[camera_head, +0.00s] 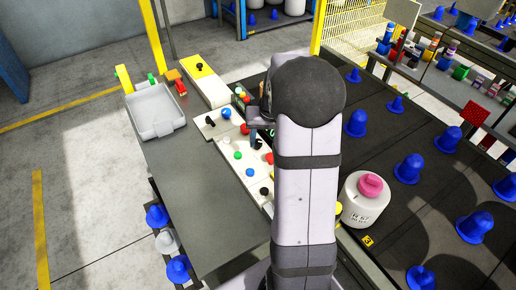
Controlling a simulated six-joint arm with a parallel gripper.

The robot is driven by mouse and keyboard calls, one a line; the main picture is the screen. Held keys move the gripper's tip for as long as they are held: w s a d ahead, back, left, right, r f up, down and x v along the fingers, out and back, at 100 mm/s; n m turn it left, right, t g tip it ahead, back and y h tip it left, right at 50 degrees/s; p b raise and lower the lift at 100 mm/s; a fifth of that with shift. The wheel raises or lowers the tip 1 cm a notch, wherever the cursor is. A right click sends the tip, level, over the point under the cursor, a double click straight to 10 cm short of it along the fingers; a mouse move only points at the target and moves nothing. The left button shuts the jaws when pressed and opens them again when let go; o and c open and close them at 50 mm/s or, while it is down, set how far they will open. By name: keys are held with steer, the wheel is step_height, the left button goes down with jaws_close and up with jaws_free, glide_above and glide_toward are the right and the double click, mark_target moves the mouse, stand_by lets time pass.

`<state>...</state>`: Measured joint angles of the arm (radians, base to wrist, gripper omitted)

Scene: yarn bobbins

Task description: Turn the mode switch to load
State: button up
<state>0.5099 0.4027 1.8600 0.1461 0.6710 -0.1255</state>
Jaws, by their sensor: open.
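A row of white control panels (246,172) runs along the table, with coloured buttons and black knobs. One black knob (210,121) sits at the panel's left part, another (264,190) lower down, and another (199,67) on a yellow and white box. I cannot tell which is the mode switch; labels are too small to read. My gripper (256,139) is partly hidden behind my arm, above the panels near the red and blue buttons. It is open, and I see nothing held in it.
A grey tray (156,131) stands on the left end of the grey table (199,195), whose front is clear. A white container with a pink top (369,188) stands right of my arm. Blue cones (409,168) stand on the dark surface at right.

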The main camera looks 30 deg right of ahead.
steer(key=n+t+h+b, duration=0.1)
steer(key=b, duration=0.1)
glide_toward(258, 142)
steer(key=f, duration=0.1)
steer(key=shift+t+h, duration=0.3)
steer(key=shift+a+p+x, duration=0.2)
steer(key=shift+p+x, duration=0.75)
steer(key=shift+x, duration=2.75)
steer(key=c, duration=1)
